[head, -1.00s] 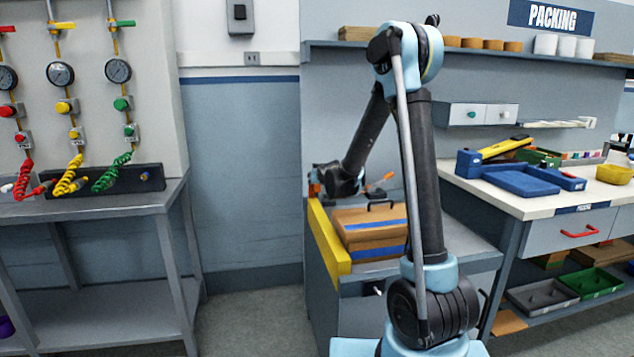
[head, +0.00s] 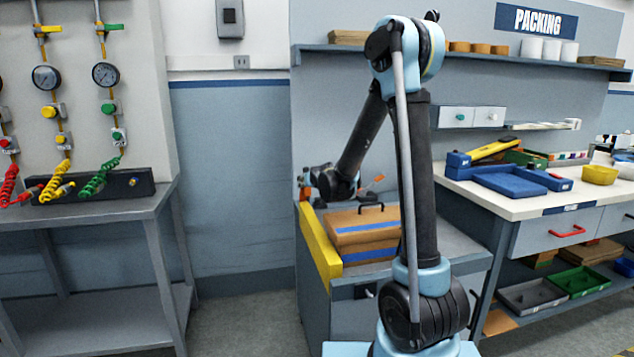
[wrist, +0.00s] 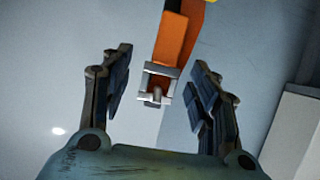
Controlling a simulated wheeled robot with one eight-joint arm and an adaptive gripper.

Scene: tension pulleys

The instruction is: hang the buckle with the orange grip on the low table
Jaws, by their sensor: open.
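In the wrist view an orange grip (wrist: 177,42) comes down from the top edge and ends in a square grey metal buckle (wrist: 158,83) with a pin. My gripper (wrist: 163,62) is open, with a finger on each side of the buckle. Both fingers look clear of it, with gaps on the left and right. In the head view my arm's end (head: 333,182) is over the back of a low grey table (head: 438,246) with a yellow edge. Small orange bits (head: 378,178) show beside it, too small to identify. My fingers are not clearly visible there.
A brown box (head: 365,219) with a black handle and blue band sits on the low table, near my arm. The yellow rail (head: 321,248) edges its left side. The packing bench (head: 477,200) stands right, the gauge bench (head: 100,211) left, with open floor between.

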